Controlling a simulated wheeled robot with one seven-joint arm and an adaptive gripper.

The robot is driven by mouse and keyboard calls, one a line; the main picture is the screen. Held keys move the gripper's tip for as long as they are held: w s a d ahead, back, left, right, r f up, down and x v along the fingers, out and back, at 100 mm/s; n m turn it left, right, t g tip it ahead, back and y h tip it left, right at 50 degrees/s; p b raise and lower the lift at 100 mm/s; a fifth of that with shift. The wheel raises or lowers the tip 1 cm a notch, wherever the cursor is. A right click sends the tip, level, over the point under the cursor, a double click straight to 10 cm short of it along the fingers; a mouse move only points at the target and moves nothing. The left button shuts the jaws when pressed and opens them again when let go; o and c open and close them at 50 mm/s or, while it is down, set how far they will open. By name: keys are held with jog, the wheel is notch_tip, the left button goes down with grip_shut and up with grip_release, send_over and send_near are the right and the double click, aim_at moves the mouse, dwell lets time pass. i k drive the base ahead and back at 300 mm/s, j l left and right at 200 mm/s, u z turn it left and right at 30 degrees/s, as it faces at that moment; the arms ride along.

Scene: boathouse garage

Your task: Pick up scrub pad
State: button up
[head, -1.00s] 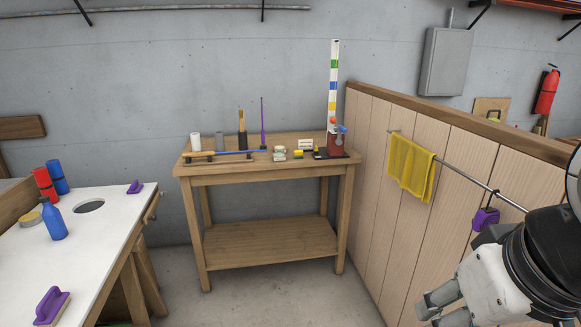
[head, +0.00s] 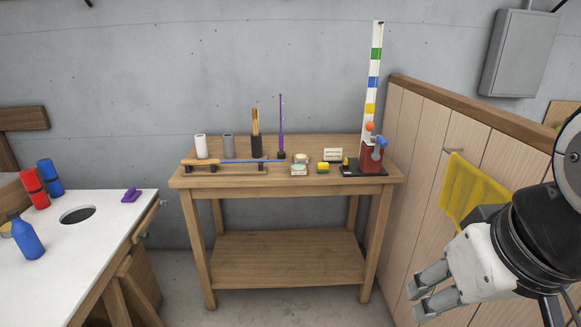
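My gripper (head: 414,302) is at the lower right, well apart from the pad and in front of the wood-panelled partition. Its two fingers look spread, with nothing seen between them.
A white counter (head: 95,250) stands at left. The partition (head: 425,190) bounds the right.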

aim_at(322, 168)
jog(key=i+u, duration=0.15)
jog(key=i, duration=0.4)
jog(key=i+l+u, duration=0.1)
jog(key=i, duration=0.4)
jog(key=i+l+u, duration=0.15)
jog(key=i, duration=0.4)
jog(key=i+l+u, duration=0.15)
jog(key=i+l, duration=0.15)
jog(key=i, duration=0.2)
